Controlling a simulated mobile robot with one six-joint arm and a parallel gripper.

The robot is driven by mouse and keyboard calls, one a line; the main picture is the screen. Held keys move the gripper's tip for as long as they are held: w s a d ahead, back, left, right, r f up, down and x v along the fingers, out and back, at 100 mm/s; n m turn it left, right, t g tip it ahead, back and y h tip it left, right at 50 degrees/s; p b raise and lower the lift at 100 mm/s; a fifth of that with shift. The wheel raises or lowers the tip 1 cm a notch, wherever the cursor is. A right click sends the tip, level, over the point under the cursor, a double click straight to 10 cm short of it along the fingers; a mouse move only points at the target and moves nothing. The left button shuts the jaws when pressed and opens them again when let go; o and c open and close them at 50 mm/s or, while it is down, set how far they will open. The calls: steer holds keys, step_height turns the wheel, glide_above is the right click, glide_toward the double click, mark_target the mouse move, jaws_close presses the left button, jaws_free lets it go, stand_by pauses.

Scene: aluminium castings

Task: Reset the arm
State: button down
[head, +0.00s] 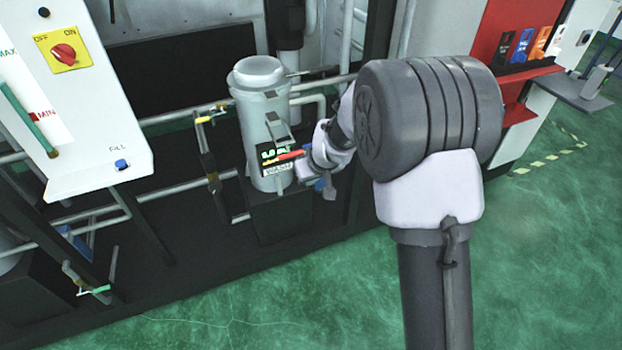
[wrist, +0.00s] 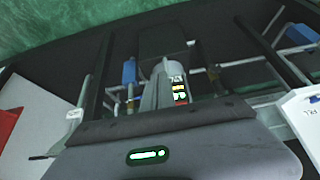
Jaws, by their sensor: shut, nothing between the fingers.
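My arm (head: 440,190) rises at the right of the head view and reaches left and away toward a grey cylindrical canister (head: 262,110). My gripper (head: 318,183) is at the arm's far end, small and partly hidden by the wrist, close to the canister's lower right side. It is shut and holds nothing. I cannot tell whether it touches the canister. In the wrist view, a dark grey part of my wrist (wrist: 180,145) with a green light fills the bottom, and the fingers are not clear. The canister (wrist: 158,90) shows beyond it.
A white panel (head: 95,120) with a red OFF/ON knob (head: 64,54) stands at the left. Pipes and valves (head: 204,119) surround the canister. A red rack (head: 510,90) with coloured boxes stands at the right. Green floor (head: 540,260) is clear at the lower right.

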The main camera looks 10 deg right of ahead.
stand_by(0.4)
steer(key=s+r+m, duration=0.3)
steer(key=s+r, duration=0.8)
steer(key=r, duration=0.3)
steer(key=s+d+r+m, duration=0.1)
steer(key=s+r+m, duration=0.1)
steer(key=s, duration=0.9)
steer(key=s+d+r+m, duration=0.1)
steer(key=s+r+m, duration=0.1)
steer(key=s, duration=1)
steer(key=shift+s+d+r+m, duration=0.2)
steer(key=shift+r+m, duration=0.1)
steer(key=shift+r, duration=0.2)
